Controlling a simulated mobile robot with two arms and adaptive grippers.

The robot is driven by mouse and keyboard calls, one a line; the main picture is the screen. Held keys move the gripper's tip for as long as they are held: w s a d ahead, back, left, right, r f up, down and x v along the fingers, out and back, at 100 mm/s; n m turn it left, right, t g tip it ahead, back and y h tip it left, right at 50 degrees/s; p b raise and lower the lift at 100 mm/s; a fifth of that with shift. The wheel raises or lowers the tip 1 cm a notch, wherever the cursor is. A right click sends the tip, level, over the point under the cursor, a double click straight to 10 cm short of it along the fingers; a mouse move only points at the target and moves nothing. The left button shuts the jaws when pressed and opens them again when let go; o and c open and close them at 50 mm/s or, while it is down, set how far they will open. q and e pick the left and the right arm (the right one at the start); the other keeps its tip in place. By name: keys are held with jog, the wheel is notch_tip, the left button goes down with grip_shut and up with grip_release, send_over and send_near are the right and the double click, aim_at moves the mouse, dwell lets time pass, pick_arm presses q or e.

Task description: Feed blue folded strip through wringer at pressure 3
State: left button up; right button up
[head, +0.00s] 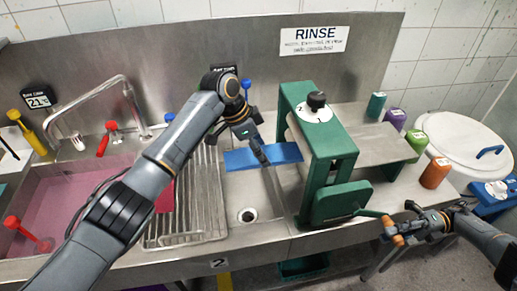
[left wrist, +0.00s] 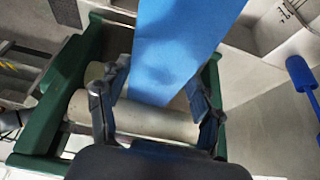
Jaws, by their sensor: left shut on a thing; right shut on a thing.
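The blue folded strip (head: 240,160) is held level over the sink basin, its right end close to the green wringer (head: 334,146). My left gripper (head: 264,160) is shut on the strip near its middle. In the left wrist view the strip (left wrist: 185,40) lies between my left fingers (left wrist: 157,105), close to a pale roller (left wrist: 145,118); whether it enters the rollers is hidden. The pressure dial (head: 306,114) with its black knob (head: 316,99) sits on top of the wringer; its setting is unreadable. My right gripper (head: 401,231) is shut on the orange crank handle (head: 391,236).
A drying rack (head: 190,205) and a pink-filled basin (head: 75,205) lie to the left. A steel tray (head: 385,147) extends right of the wringer. Several coloured jars, including an orange one (head: 435,173), stand along the right edge.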

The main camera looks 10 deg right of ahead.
pick_arm(q)
jog(key=shift+s+d+r, duration=0.15)
jog(key=shift+d+r, duration=0.05)
jog(key=shift+d, duration=0.3)
pick_arm(e)
jog(key=shift+r, duration=0.15)
jog(key=shift+a, duration=0.15)
pick_arm(q)
jog(key=shift+d, duration=0.2)
pick_arm(e)
jog(key=shift+a+f, duration=0.2)
jog(key=shift+f, duration=0.5)
pick_arm(q)
jog(key=shift+d, duration=0.25)
pick_arm(e)
jog(key=shift+a, duration=0.15)
jog(key=shift+a+f, duration=0.1)
pick_arm(q)
jog(key=shift+d, duration=0.2)
pick_arm(e)
jog(key=shift+a+f, duration=0.3)
jog(key=shift+f, duration=0.15)
